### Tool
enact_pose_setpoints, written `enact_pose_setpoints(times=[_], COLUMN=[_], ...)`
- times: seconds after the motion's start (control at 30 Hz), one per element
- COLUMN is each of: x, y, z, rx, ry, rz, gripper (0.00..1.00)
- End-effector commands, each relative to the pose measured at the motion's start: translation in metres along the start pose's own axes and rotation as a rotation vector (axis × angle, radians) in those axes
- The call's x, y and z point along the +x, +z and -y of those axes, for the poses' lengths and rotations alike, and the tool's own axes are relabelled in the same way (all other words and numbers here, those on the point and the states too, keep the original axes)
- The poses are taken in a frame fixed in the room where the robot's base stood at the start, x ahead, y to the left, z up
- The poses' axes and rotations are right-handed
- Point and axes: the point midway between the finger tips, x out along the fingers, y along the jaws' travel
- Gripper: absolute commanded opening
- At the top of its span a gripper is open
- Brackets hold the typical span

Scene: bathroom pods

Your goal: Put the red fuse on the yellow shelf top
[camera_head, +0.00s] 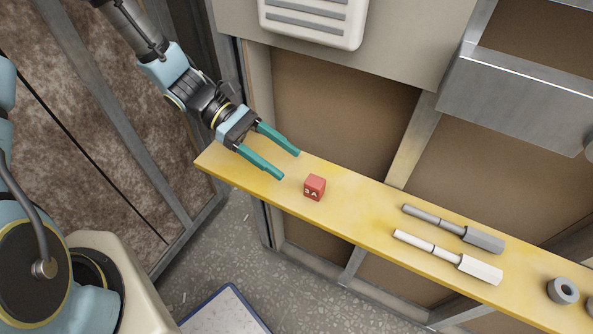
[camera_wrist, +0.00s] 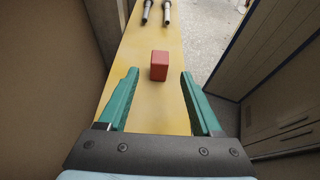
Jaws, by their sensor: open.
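The red fuse (camera_head: 315,187) is a small red block with pale markings. It stands on the yellow shelf top (camera_head: 345,221), near the shelf's left end. My gripper (camera_head: 291,165) is open and empty, with its two teal fingers pointing toward the fuse. In the head view the fuse is a short way beyond the fingertips. In the wrist view the fuse (camera_wrist: 159,66) shows ahead and between the lines of the open fingers (camera_wrist: 159,72), with the yellow shelf (camera_wrist: 150,108) beneath. Nothing is between the fingers and the fuse.
A dark grey tool (camera_head: 455,229) and a paler one (camera_head: 448,256) lie on the shelf to the right. A grey ring (camera_head: 562,291) is farther right. A metal box (camera_head: 520,95) and a white vented unit (camera_head: 315,18) are on the wall behind. Shelf around the fuse is clear.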

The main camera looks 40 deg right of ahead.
Motion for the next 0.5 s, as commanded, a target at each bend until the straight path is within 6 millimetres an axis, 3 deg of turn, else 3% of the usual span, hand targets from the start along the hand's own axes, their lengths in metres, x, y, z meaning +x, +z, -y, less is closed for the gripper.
enact_pose_setpoints(times=[0.2,0.5], x=[-0.044,-0.068], y=[-0.003,-0.001], z=[-0.001,0.0], rx=[0.001,0.0], ry=[0.004,0.0], rz=[-0.002,0.0], gripper=[0.66,0.66])
